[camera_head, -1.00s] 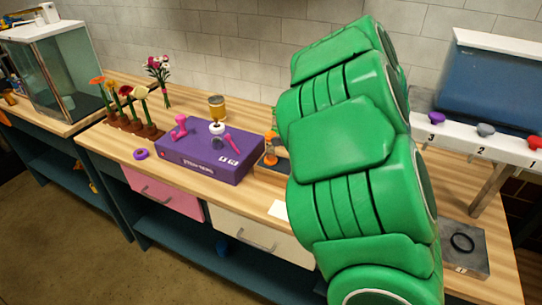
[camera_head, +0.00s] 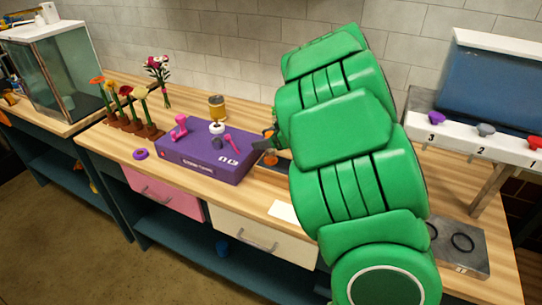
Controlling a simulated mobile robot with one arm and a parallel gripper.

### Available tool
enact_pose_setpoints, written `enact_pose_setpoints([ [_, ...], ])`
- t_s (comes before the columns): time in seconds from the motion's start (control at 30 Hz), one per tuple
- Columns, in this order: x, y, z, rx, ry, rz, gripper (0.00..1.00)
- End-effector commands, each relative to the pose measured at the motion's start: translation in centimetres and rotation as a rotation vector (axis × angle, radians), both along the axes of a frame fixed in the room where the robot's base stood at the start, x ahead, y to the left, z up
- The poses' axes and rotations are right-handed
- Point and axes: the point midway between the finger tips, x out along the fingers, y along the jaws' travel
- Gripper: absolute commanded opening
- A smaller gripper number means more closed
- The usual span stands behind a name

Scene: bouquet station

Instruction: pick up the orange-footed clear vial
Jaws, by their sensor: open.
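A small orange piece (camera_head: 270,159), which looks like the foot of the clear vial, shows on a dark patch of the bench just right of the purple box. The clear body of the vial cannot be made out at this size. My gripper (camera_head: 262,144) shows only as a small dark part poking out left of my green arm, right above the orange piece. It is open. Most of the gripper and the bench behind are hidden by my arm, and I cannot tell whether the gripper touches the vial.
A purple box (camera_head: 205,160) with pink, white and purple pieces on it lies close left. Potted flowers (camera_head: 130,112) stand further left. A white card (camera_head: 283,211) lies at the front. A grey plate (camera_head: 460,246) with black rings lies right.

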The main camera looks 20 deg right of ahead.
Motion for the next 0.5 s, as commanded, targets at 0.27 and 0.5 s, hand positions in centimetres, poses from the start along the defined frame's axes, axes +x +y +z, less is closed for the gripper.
enact_pose_setpoints([
  [0.27,-0.02,-0.02,0.01,0.000,0.000,0.000,0.43],
  [0.5,-0.03,-0.04,-0.01,0.000,0.000,0.000,0.07],
])
